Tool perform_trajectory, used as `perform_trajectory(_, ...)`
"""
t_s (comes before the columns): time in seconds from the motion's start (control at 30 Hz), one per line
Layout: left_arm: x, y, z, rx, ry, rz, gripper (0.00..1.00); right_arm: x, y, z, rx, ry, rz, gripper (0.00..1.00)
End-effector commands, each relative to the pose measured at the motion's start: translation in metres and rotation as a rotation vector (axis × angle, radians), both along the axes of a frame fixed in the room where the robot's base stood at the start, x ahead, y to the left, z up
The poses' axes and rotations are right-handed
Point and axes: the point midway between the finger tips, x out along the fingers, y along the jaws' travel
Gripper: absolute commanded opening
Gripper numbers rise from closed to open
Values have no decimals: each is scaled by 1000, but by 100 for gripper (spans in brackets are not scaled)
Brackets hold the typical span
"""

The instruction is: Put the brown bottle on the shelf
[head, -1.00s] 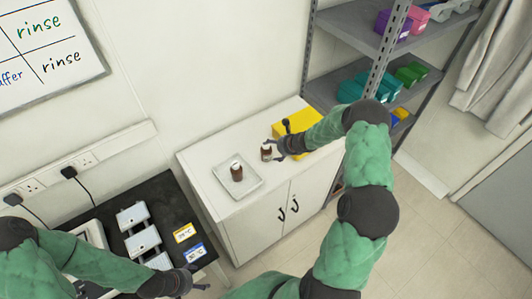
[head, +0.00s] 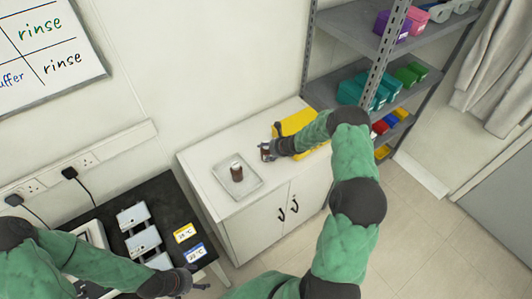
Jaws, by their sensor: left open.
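A brown bottle (head: 265,150) with a white cap stands on the white cabinet top. A second brown bottle (head: 237,173) stands upright on a pale tray (head: 252,184) to its left. My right gripper (head: 271,147) is at the first bottle, with its fingers about the bottle's right side; I cannot tell whether they are shut on it. My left gripper (head: 199,279) is open and empty near the black table's front right corner. The grey metal shelf (head: 333,92) stands at the right, its upper boards holding coloured bins.
A yellow box (head: 293,120) sits on the cabinet (head: 215,205) just behind my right gripper. Teal bins (head: 358,92) and green bins (head: 408,75) fill part of the middle board. The black table (head: 165,195) holds metal blocks and temperature labels.

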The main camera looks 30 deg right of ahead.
Motion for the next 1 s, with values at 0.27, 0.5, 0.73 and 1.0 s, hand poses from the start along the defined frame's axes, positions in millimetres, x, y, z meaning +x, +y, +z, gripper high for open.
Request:
perform_trajectory(0.27, 0, 0, 0, 0, 0, 0, 78, 0, 0, 0, 0, 0, 0, 11)
perform_trajectory(0.5, 0, 0, 0, 0, 0, 0, 78, 0, 0, 1, 1, 0, -1, 11)
perform_trajectory(0.73, 0, 0, -1, 0, 0, 0, 78, 0, -1, 18, -2, -2, -1, 11)
perform_trajectory(1.0, 0, 0, -2, 0, 0, 0, 78, -20, -2, 55, -2, -2, -2, 11)
